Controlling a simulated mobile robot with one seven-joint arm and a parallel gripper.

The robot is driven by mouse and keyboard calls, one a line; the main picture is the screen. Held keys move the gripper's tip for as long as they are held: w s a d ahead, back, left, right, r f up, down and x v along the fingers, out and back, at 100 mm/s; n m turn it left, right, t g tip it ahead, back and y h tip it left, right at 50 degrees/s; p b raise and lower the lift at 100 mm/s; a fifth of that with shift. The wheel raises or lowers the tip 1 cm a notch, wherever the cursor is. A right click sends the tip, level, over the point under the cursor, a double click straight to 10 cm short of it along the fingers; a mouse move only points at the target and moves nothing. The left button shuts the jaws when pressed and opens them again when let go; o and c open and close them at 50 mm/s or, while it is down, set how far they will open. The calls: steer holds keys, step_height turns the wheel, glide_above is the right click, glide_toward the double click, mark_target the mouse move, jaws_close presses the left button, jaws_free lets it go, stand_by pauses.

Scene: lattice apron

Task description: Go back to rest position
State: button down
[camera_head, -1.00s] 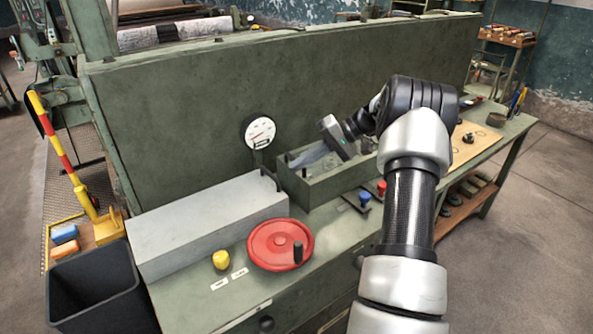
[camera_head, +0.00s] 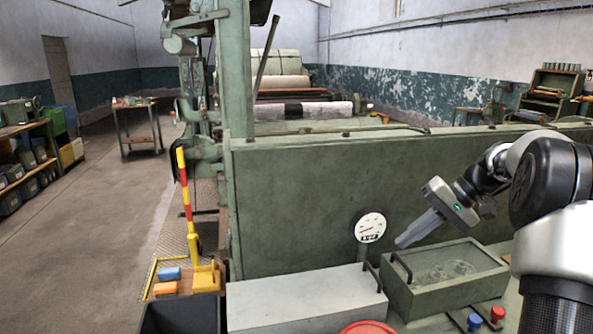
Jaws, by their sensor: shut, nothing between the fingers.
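My gripper (camera_head: 404,240) is shut and empty. It points down and to the left, above the back edge of the green box with a clear lid (camera_head: 444,271). It is in the air to the right of the round white gauge (camera_head: 370,227), in front of the green machine panel (camera_head: 300,190). My arm comes in from the right edge of the view.
A grey box (camera_head: 300,300) stands left of the green box. The red handwheel (camera_head: 367,328) is cut off at the bottom. Blue (camera_head: 474,322) and red (camera_head: 497,314) knobs are at lower right. A yellow-and-red lever (camera_head: 187,200) stands left. The floor at left is open.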

steer(key=s+a+r+h+p, duration=0.4)
steer(key=s+a+r+h, duration=0.1)
steer(key=s+a+r, duration=0.9)
steer(key=s+f+n+t+h+p, duration=0.2)
steer(key=s+t, duration=0.1)
steer(key=s, duration=1.2)
steer(key=shift+d+f+t+h, duration=0.15)
steer(key=shift+t+h, duration=0.15)
steer(key=shift+t, duration=0.1)
